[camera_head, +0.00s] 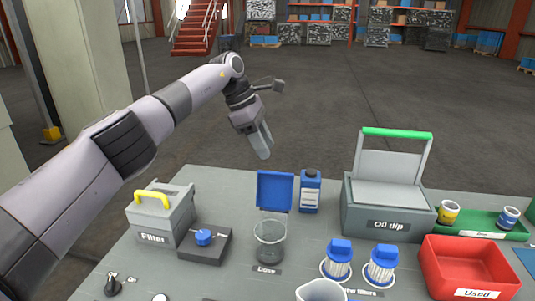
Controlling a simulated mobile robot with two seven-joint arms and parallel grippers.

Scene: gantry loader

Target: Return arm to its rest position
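My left arm (140,122) reaches in from the left, over the table's left side. Its gripper (262,145) hangs tilted downward above the table's far edge, behind the blue square panel, and touches nothing that I can see. The fingers overlap from this angle, so their opening is unclear. Nothing shows held in them. My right gripper is not in view.
The grey table (310,240) bears a Filter box (160,213), a glass beaker (269,243), a blue panel (274,190), a blue bottle (310,192), an Oil dip box (387,212), two blue-topped filters (338,262) and a red Used bin (470,266). The floor behind is clear.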

